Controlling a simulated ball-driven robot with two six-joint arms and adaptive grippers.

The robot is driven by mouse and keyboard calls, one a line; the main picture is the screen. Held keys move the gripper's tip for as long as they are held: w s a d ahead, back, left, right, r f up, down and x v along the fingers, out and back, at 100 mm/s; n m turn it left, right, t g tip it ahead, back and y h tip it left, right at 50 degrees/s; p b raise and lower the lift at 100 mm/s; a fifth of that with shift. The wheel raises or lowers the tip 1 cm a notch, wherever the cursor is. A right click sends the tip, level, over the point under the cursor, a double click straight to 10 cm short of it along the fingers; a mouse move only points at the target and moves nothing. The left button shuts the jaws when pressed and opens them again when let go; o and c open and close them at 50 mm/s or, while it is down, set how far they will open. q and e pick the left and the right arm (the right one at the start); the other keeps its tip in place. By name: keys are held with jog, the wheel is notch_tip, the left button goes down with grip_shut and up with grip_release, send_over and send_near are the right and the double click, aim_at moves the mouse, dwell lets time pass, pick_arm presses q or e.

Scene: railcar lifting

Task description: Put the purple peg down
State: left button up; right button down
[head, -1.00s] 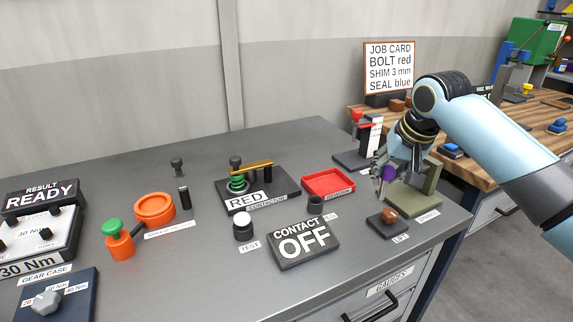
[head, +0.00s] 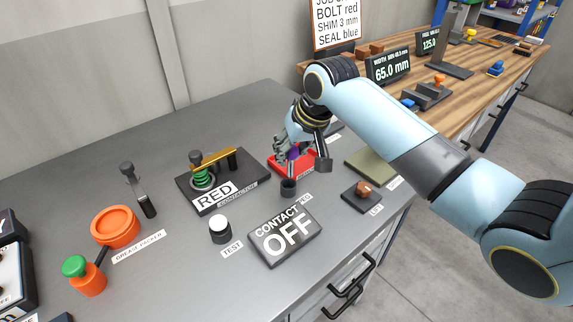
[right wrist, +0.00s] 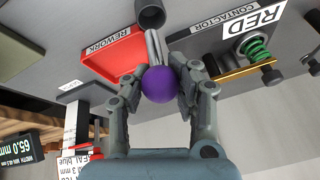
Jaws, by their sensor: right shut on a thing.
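The purple peg has a round purple head (head: 293,153) and, in the right wrist view, a silver shaft (right wrist: 155,46) below its purple ball (right wrist: 159,85). My right gripper (head: 291,149) is shut on the peg near its head. In the right wrist view its two fingers (right wrist: 161,80) press the peg from both sides. The shaft points at a small dark round cup (head: 288,188), whose opening (right wrist: 150,15) shows at the top of the wrist view. I cannot tell whether the shaft tip is inside the cup or just above it. My left gripper is not in view.
A red rework tray (head: 277,167) lies right behind the cup, partly hidden by my gripper. The contactor base (head: 208,197) stands to the left. A CONTACT OFF sign (head: 285,236) stands in front, and a small dark block (head: 361,200) to the right.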

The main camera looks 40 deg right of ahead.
aim_at(291, 164)
jog(key=shift+a+f, duration=0.15)
jog(key=shift+a, duration=0.2)
jog(key=shift+f, duration=0.35)
notch_tip(291, 164, down, 3)
jog(key=shift+f, duration=0.15)
jog(key=shift+f, duration=0.15)
jog(key=c, duration=1)
grip_release()
jog(key=shift+c, duration=0.2)
